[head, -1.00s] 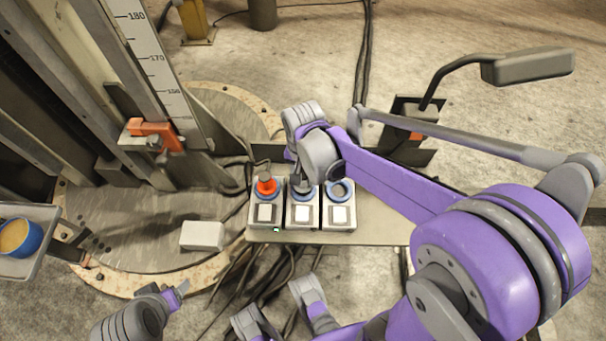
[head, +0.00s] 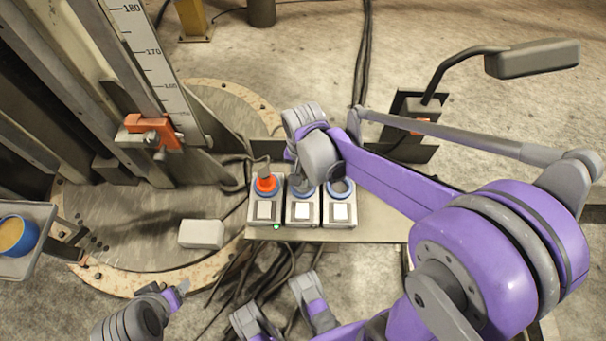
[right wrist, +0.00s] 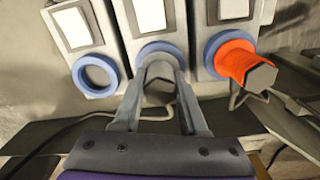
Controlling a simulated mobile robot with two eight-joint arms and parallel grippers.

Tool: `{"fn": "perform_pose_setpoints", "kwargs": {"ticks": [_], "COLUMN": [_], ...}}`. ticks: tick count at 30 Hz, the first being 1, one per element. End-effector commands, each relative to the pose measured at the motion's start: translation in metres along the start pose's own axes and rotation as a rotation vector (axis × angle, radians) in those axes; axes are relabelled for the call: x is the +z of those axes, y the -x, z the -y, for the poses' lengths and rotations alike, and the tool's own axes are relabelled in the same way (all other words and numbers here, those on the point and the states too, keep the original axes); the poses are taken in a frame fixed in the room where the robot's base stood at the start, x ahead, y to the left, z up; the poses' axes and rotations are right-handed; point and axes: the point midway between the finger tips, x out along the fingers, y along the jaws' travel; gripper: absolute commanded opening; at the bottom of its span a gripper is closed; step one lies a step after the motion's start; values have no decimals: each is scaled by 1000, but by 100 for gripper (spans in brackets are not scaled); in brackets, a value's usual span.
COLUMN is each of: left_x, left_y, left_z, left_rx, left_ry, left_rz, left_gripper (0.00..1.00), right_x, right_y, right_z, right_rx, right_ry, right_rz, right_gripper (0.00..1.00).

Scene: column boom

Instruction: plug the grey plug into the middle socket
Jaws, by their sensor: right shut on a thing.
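My right gripper (right wrist: 160,88) is shut on the grey plug (right wrist: 160,72), which shows only in part between the fingers in the right wrist view. It is at the middle socket (right wrist: 162,48), whose blue ring shows just beyond the fingertips. In the head view the right gripper (head: 303,182) covers part of the middle socket (head: 302,195). I cannot tell how deep the plug sits, or whether it is in the socket at all. Part of my left arm (head: 150,310) shows at the bottom left of the head view; its jaw state is unclear.
An orange-red plug (head: 266,183) stands in the left socket box (head: 264,212), beside a small green light. The right socket (right wrist: 97,76) is empty. A white block (head: 202,234) lies left of the boxes. Loose cables (head: 255,275) hang below the shelf (head: 380,225).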

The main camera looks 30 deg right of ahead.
Motion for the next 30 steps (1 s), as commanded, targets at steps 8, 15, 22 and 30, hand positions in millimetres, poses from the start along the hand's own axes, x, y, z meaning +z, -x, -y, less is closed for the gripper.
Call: {"fn": "perform_pose_setpoints", "kwargs": {"ticks": [8, 15, 22, 30], "left_x": [0, 0, 0, -2], "left_y": [0, 0, 0, 5], "left_z": [0, 0, 0, 0], "left_rx": [0, 0, 0, 0], "left_ry": [0, 0, 0, 0], "left_rz": [0, 0, 0, -2], "left_gripper": [72, 72, 72, 72], "right_x": [0, 0, 0, 0], "right_y": [0, 0, 0, 12], "right_z": [0, 0, 0, 0], "right_rx": [0, 0, 0, 0], "right_ry": [0, 0, 0, 0], "right_rz": [0, 0, 0, 0], "right_gripper": [0, 63, 77, 77]}}
